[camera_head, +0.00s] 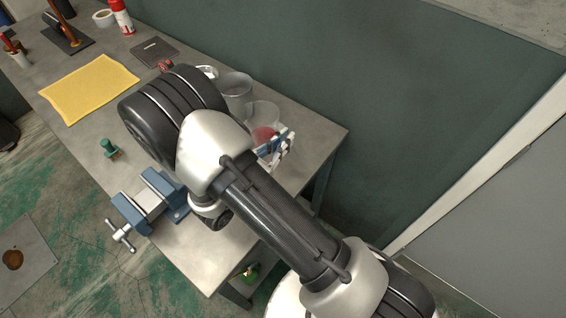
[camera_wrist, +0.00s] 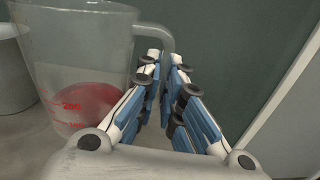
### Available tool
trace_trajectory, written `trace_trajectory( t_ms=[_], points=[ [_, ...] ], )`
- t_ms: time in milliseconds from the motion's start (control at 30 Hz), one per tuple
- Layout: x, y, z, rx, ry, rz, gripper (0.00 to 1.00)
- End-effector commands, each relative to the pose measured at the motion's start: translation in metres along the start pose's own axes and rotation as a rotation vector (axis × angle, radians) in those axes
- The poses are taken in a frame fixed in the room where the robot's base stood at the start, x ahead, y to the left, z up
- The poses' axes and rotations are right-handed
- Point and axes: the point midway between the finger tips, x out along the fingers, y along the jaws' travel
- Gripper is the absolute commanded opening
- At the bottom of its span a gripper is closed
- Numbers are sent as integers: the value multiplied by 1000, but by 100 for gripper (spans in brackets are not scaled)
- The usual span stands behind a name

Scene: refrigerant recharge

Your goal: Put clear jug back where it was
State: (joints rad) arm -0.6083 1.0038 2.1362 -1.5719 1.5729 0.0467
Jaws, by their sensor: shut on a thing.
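The clear jug (camera_wrist: 78,62) is see-through, with red measuring marks and some red liquid low inside. In the wrist view it is at the left, its handle (camera_wrist: 158,40) reaching to the fingertips. My gripper (camera_wrist: 166,62) is shut on the jug's handle, its blue and white fingers close together. In the head view the jug (camera_head: 263,115) stands upright near the back right end of the bench, beside my gripper (camera_head: 281,144) and partly hidden by my arm. I cannot tell whether its base touches the bench top.
A grey container (camera_head: 235,90) is close to the jug on its left. The grey bench (camera_head: 318,136) ends just right of the jug, with a green wall behind. A blue vise (camera_head: 150,197) is at the front edge. A yellow cloth (camera_head: 90,88) lies farther left.

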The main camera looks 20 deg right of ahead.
Motion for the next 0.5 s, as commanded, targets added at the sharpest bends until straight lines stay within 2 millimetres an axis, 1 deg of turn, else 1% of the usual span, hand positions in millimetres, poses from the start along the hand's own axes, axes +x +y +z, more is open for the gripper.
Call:
trace_trajectory(
  t_ms=[33, 100, 200, 367, 500],
  points=[
    [0, -1, -15, -3, -1, 0, 0],
    [0, -1, -26, -1, -1, 0, 0],
    [0, -2, -36, 0, -1, 0, 0],
    [0, -2, -44, 1, -1, 0, 0],
    [0, -3, -62, 0, -1, 0, 0]
  ],
)
